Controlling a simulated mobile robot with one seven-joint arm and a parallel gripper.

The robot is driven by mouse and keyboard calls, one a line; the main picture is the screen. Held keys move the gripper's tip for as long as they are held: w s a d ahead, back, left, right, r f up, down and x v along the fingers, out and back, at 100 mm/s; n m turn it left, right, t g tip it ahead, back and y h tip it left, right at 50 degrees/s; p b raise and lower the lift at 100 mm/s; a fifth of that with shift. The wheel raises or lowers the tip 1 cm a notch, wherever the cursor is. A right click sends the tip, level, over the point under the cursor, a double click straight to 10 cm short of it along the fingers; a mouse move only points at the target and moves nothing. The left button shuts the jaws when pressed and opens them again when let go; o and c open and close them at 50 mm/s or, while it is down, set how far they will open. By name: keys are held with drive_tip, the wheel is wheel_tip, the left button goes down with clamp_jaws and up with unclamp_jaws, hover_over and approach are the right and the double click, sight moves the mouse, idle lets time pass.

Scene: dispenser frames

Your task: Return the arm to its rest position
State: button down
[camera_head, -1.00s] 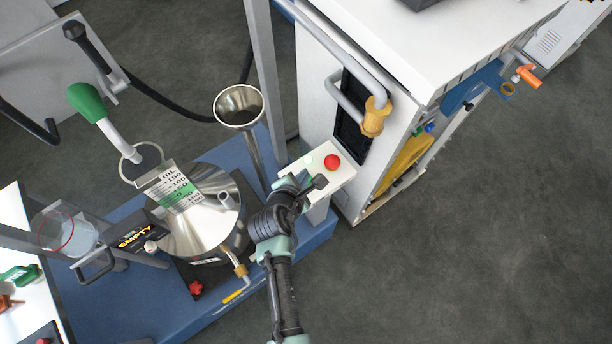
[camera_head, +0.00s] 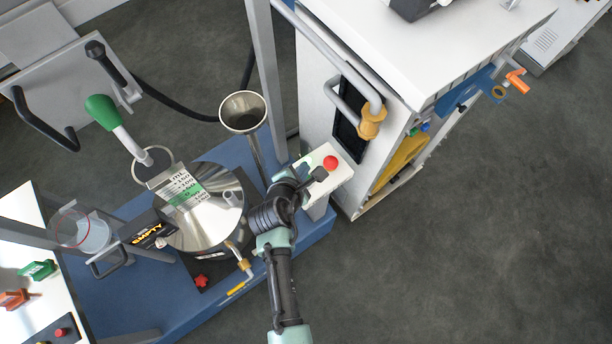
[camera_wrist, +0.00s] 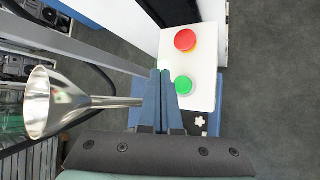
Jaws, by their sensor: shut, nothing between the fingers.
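My arm (camera_head: 281,275) reaches up from the bottom of the head view over the dispenser frame. My gripper shows in the wrist view (camera_wrist: 163,74) with its two blue fingers together and nothing between them. Its fingertips are in front of a white button panel (camera_wrist: 205,55) with a red button (camera_wrist: 186,40) and a green button (camera_wrist: 183,85). The fingertips appear close beside the green button; I cannot tell whether they touch it. In the head view the panel (camera_head: 340,172) and red button (camera_head: 330,162) show just beyond the wrist, which hides the fingers.
A metal funnel (camera_head: 243,111) stands left of the wrist. A steel vessel (camera_head: 212,222) with a green-handled lever (camera_head: 103,112) is further left. A grey post (camera_head: 262,70) and a white cabinet (camera_head: 318,100) stand behind. Floor at the right is clear.

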idle(0.6)
drive_tip(key=w+r+m+t+y+b, duration=0.1)
drive_tip(key=w+r+m+t+b, duration=0.4)
drive_tip(key=r, duration=1)
drive_tip(key=w+r+m+t, duration=0.3)
drive_tip(key=w+r+m, duration=0.4)
drive_tip(key=r, duration=0.9)
drive_tip(key=s+r+m+t+b, duration=0.1)
drive_tip(key=s+r+m+t, duration=0.15)
drive_tip(key=r, duration=0.65)
drive_tip(key=s+r+m+t+b, duration=0.2)
drive_tip(key=r+m+t, duration=0.1)
drive_tip(key=r, duration=0.6)
drive_tip(key=s+r+m+t+y+b, duration=0.1)
drive_tip(key=s+r+m+t, duration=0.4)
drive_tip(key=s+r, duration=0.8)
wheel_tip(320, 180, up, 2)
drive_tip(key=shift+s+d+r+m+y+b, duration=0.1)
drive_tip(key=shift+s+d+m+y+b, duration=0.35)
drive_tip(key=shift+b, duration=0.15)
drive_tip(key=shift+w+a, duration=0.1)
drive_tip(key=shift+w, duration=0.05)
